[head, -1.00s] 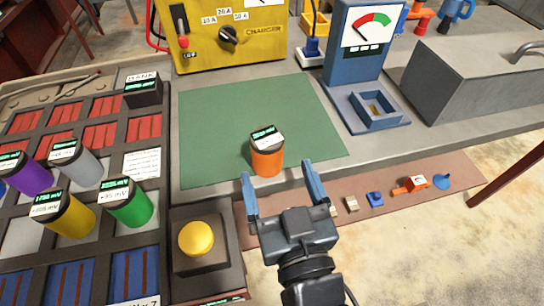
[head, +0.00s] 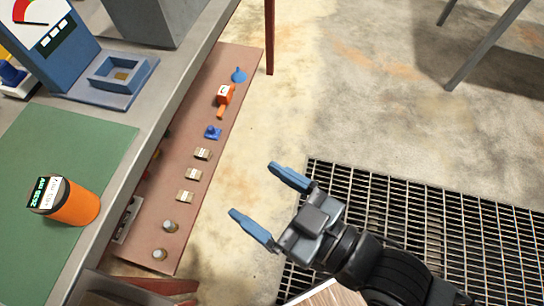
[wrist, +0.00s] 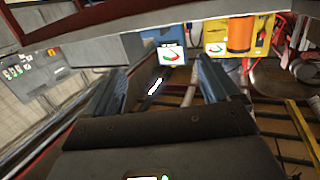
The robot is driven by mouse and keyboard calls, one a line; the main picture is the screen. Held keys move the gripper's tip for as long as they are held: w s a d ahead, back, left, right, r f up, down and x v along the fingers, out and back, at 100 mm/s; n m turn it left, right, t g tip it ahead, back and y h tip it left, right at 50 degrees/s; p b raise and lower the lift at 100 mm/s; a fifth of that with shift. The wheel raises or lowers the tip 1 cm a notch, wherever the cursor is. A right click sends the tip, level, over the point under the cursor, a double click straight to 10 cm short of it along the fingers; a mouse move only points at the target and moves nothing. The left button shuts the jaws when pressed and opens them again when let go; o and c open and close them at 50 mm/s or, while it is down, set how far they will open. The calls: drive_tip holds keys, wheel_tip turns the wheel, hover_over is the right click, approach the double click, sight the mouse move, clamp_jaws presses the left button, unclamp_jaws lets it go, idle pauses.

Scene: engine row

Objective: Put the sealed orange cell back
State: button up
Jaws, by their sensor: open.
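In the wrist view the orange cell (wrist: 240,35) shows at the upper right, beyond the fingers. My gripper (head: 251,190) is open and empty. It is to the right of the bench in the head view, apart from the cell. Its two blue fingers also show in the wrist view (wrist: 158,82). The cell rack is outside the head view.
A blue meter (head: 50,50) with a square tray (head: 122,75) stands at the bench's back. A low brown shelf (head: 190,140) along the bench edge holds several small parts. Floor grating (head: 400,200) lies below my gripper. The floor at the upper right is mostly clear, with metal legs.

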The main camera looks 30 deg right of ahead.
drive_tip(key=s+d+r+m+h, duration=0.3)
drive_tip(key=s+d+m+h, duration=0.2)
drive_tip(key=s+d, duration=0.9)
drive_tip(key=s+h, duration=0.1)
drive_tip(key=h, duration=0.1)
drive_tip(key=shift+s+d+h, duration=0.2)
drive_tip(key=shift+s+h, duration=0.05)
drive_tip(key=shift+h, duration=0.05)
drive_tip(key=shift+s+d+r, duration=0.15)
drive_tip(key=shift+s+r, duration=0.15)
drive_tip(key=shift+s, duration=0.1)
drive_tip(key=shift+f, duration=0.1)
